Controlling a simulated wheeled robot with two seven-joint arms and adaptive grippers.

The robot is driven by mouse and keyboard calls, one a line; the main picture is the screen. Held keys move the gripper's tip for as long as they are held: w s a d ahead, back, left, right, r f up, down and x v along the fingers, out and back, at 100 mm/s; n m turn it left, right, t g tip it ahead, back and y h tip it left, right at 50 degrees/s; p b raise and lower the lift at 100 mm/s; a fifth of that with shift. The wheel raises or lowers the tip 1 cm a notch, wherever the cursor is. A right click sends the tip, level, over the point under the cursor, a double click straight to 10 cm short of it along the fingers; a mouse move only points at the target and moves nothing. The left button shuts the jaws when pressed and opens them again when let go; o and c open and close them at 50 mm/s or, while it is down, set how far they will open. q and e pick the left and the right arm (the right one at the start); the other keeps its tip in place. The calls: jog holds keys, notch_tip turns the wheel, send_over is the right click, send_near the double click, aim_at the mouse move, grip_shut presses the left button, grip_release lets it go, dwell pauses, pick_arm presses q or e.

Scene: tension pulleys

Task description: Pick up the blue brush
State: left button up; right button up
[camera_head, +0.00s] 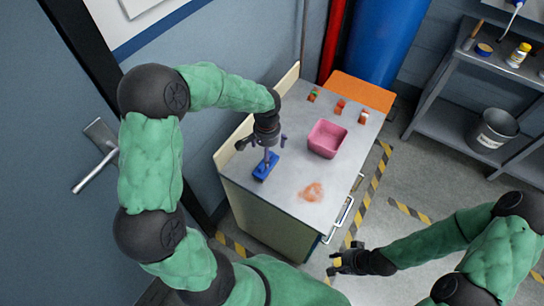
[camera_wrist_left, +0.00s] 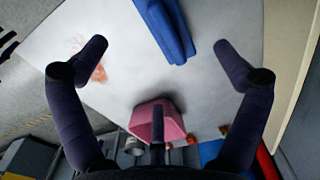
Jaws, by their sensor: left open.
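The blue brush (camera_head: 266,167) lies on the grey table top near its left side. In the left wrist view the brush (camera_wrist_left: 165,30) shows at the top, between the two spread fingers but beyond their tips, with its upper end cut off by the frame. My left gripper (camera_head: 262,145) is open and hangs just above the brush. I cannot see it touching the brush. My right gripper (camera_head: 343,260) looks open and empty, low in front of the table and away from the brush.
A pink container (camera_head: 326,139) stands on the table (camera_head: 285,185) right of the brush. A reddish-brown stain (camera_head: 312,192) marks the front part. Several small red and green items (camera_head: 340,106) lie at the back. A wall is close on the left; a metal shelf (camera_head: 450,110) stands right.

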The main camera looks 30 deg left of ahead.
pick_arm(q)
jog(key=shift+w+f, duration=0.15)
jog(key=shift+f, duration=0.15)
jog(key=f+b, duration=0.1)
jog(key=f, duration=0.3)
jog(key=shift+s+f+b, duration=0.2)
jog(key=shift+f+b, duration=0.05)
jog(key=shift+b, duration=0.1)
jog(key=f+b, duration=0.1)
jog(key=f, duration=0.2)
jog(key=f+b, duration=0.1)
jog(key=f, duration=0.1)
jog(key=shift+w+f+b, duration=0.25)
jog(key=shift+f+b, duration=0.05)
jog(key=c, duration=1.3)
